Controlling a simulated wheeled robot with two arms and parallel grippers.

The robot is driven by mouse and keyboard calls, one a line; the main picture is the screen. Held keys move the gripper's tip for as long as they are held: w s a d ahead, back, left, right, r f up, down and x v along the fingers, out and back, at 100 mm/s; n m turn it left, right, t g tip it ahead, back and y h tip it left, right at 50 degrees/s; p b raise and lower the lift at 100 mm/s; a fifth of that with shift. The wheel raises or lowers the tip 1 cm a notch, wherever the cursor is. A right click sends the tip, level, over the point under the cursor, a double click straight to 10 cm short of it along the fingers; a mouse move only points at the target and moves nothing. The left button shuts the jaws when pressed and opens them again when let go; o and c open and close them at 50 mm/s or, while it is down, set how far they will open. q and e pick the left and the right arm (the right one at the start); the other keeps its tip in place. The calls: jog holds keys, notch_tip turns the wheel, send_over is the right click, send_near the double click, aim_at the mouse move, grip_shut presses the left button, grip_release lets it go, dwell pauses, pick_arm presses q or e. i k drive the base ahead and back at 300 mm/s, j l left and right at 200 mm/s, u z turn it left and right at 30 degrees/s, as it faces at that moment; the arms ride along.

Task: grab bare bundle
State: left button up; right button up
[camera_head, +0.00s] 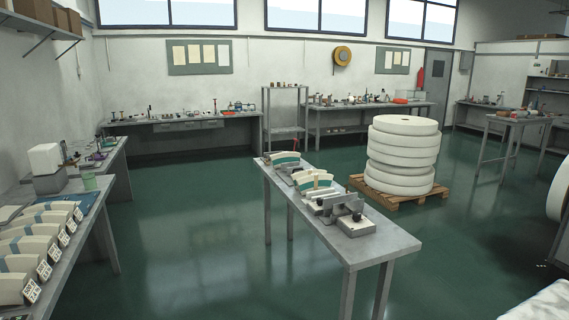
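Fan-shaped cream bundles lie in two places. On the narrow grey table (395,245) in the middle, one bundle with a teal stripe (284,158) lies towards the far end. Another cream bundle (315,182) sits nearer, beside grey metal fixtures (345,207). Several more bundles (28,246) stand in a row on the left bench, with blue-grey bands and white printed tags at their near ends. At this size I cannot tell for sure which bundle is bare. Neither of my grippers is in view.
A stack of large white rolls (403,150) stands on a wooden pallet (390,200) right of the middle table. Workbenches line the back wall. The green floor (190,240) between left bench and middle table is clear.

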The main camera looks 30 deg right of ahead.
aim_at(276, 159)
jog(key=i+z, duration=0.15)
jog(key=i, duration=3.15)
